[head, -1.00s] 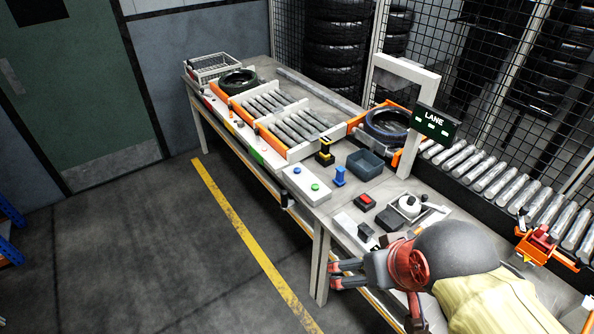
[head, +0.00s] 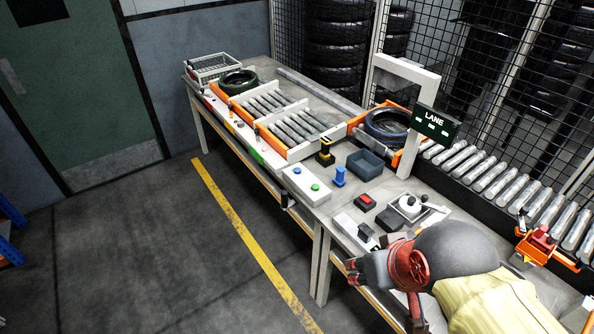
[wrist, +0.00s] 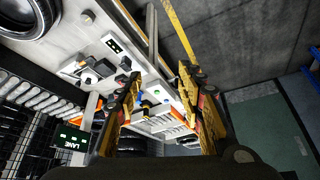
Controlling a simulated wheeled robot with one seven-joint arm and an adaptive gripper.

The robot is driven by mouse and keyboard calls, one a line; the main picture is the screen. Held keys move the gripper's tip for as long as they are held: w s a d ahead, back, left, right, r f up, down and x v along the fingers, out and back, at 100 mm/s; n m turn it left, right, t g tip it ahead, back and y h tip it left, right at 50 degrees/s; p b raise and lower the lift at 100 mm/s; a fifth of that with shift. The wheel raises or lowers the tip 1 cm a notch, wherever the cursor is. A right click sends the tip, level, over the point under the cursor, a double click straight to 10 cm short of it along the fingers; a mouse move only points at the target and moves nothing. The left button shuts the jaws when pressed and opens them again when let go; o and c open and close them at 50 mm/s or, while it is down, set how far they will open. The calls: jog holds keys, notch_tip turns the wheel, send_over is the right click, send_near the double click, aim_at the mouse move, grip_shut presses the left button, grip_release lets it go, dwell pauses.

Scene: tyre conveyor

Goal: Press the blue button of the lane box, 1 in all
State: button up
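The lane box is a white box (head: 306,193) near the front edge of the bench. Its blue button (head: 297,171) is at the far left end and a green button (head: 315,187) is nearer. My gripper (head: 353,272) is low at the bench's front edge, to the right of and nearer than the box, apart from it. In the wrist view my gripper's fingers (wrist: 166,88) are spread with nothing held. The box shows small between them, with the blue button (wrist: 157,92) visible.
A blue upright part (head: 339,177), a yellow-black part (head: 325,152) and a dark bin (head: 365,164) stand close to the box. A red-topped block (head: 366,200) lies nearer. A LANE sign (head: 432,123) hangs by a white frame. The floor in front is clear.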

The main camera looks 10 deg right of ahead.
grip_shut()
dwell(1.6)
